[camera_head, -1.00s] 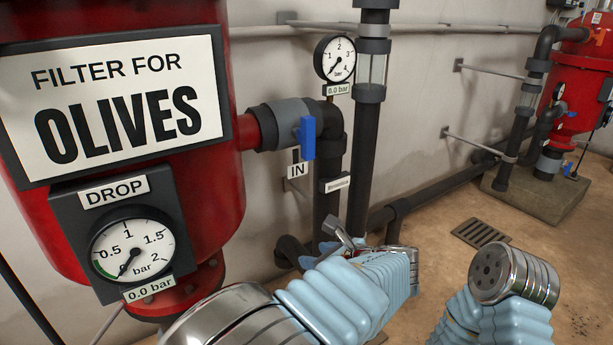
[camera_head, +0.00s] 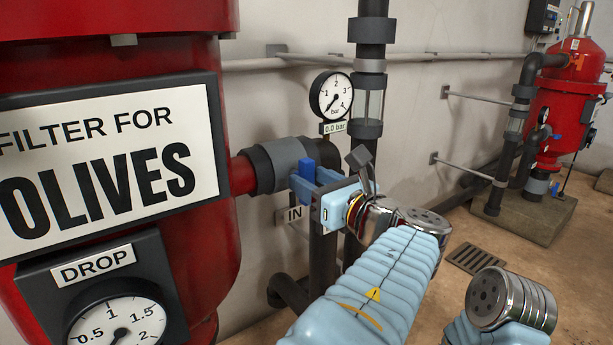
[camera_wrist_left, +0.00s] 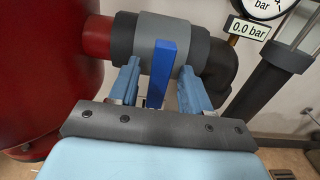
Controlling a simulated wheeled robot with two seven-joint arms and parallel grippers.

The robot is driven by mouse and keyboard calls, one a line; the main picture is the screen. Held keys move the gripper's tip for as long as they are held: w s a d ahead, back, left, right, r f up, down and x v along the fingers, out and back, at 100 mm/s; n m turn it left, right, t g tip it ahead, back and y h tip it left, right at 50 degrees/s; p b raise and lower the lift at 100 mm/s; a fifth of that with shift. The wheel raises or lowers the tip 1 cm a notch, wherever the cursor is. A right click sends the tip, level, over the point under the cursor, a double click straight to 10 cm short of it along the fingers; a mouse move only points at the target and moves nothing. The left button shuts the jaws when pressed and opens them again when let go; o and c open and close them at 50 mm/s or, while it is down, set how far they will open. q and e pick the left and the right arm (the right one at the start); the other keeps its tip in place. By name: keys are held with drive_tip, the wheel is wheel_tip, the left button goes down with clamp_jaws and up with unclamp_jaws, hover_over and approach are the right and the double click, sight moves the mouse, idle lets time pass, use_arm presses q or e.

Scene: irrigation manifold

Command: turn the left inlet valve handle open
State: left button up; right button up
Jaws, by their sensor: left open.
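In the left wrist view the handle (camera_wrist_left: 161,72) stands upright, across the pipe. My left gripper (camera_head: 312,186) is at the valve, its lower part hiding some of the handle. In the left wrist view my left gripper (camera_wrist_left: 160,88) is open, one finger on each side of the handle, with gaps showing on both sides. My right gripper is not visible; only part of my right arm shows at the lower right.
A pressure gauge (camera_head: 331,95) reading 0.0 bar and a dark vertical pipe (camera_head: 368,120) stand close to the right of the valve. The red "OLIVES" filter tank (camera_head: 225,270) is at left. A second red filter (camera_head: 572,90) stands far right. Floor between is open.

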use_arm(q)
drive_tip(key=shift+x, duration=1.1)
drive_tip(key=shift+c, duration=0.2)
clamp_jaws()
